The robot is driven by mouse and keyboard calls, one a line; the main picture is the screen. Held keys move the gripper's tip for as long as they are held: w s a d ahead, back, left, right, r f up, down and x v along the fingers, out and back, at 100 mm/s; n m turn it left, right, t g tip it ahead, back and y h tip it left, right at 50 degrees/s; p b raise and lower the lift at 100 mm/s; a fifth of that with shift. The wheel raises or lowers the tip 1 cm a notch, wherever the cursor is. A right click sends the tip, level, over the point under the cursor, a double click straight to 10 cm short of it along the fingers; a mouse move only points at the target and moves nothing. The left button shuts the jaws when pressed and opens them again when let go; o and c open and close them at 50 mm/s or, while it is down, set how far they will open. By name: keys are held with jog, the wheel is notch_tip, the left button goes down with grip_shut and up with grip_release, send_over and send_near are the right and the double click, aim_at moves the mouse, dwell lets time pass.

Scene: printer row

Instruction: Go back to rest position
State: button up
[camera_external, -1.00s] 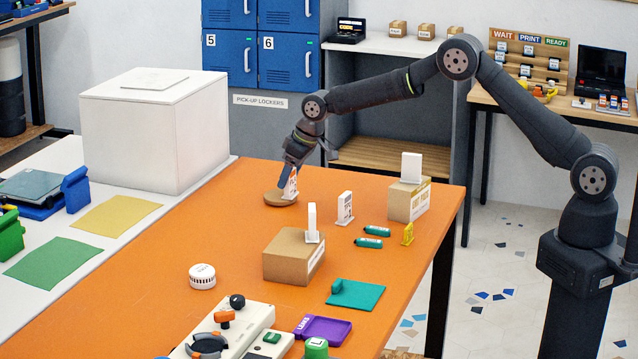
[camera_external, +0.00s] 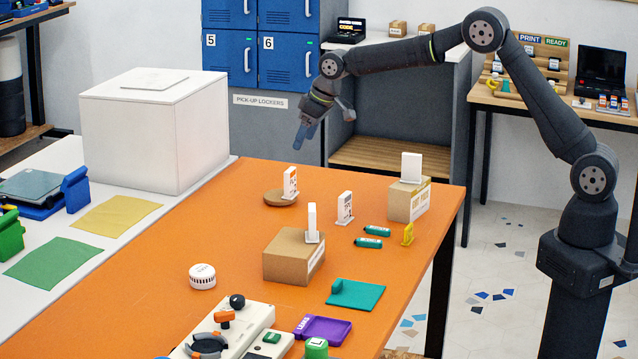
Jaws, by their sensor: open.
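My gripper (camera_external: 306,133) is open and empty. It hangs in the air above the far end of the orange table (camera_external: 200,262), pointing down and to the left. Below it, a white tag with orange print (camera_external: 290,183) stands upright on a round brown disc (camera_external: 279,197), and the gripper is clear of both. My arm reaches over from its base at the right, with the elbow raised high.
A cardboard box (camera_external: 285,262) and a smaller box (camera_external: 400,205) carry upright white tags. Another white tag (camera_external: 345,207) and two teal cylinders (camera_external: 369,243) stand or lie between. A large white box (camera_external: 150,135) is at left. Blue lockers (camera_external: 288,62) stand behind.

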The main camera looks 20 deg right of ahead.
aim_at(290, 169)
jog(key=shift+d+r, duration=0.1)
jog(key=shift+r, duration=0.05)
jog(key=x, duration=1.2)
jog(key=shift+r, duration=1.4)
